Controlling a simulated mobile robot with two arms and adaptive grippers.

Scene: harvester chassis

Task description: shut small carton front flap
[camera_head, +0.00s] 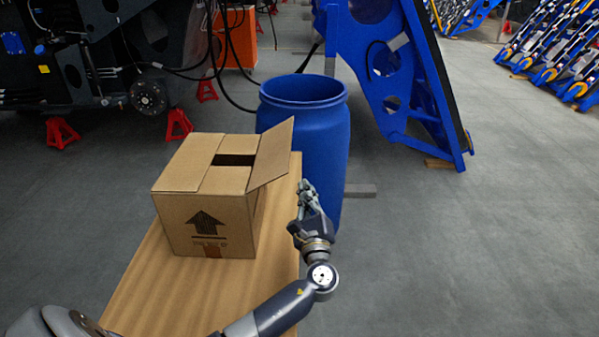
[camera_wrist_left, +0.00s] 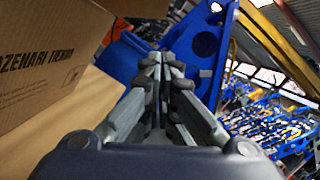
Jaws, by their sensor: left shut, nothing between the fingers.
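The small carton (camera_head: 205,222) is brown cardboard with a printed black arrow and stands on a wooden tabletop. One flap (camera_head: 271,153) on its right side stands up, tilted outward. The other top flaps (camera_head: 189,162) lie about flat, with a dark gap between them. Which flap the task calls front, I cannot tell. My left gripper (camera_head: 304,187) is shut and empty, to the right of the carton, beyond the table's right edge and apart from the box. In the left wrist view its fingers (camera_wrist_left: 160,68) meet, and the carton's printed side (camera_wrist_left: 45,50) is at left. My right gripper is not in view.
A blue barrel (camera_head: 302,130) stands just behind the carton and gripper. The wooden table (camera_head: 190,295) is bare in front of the carton. A blue metal frame (camera_head: 395,75) stands at the back. Grey floor is open at right.

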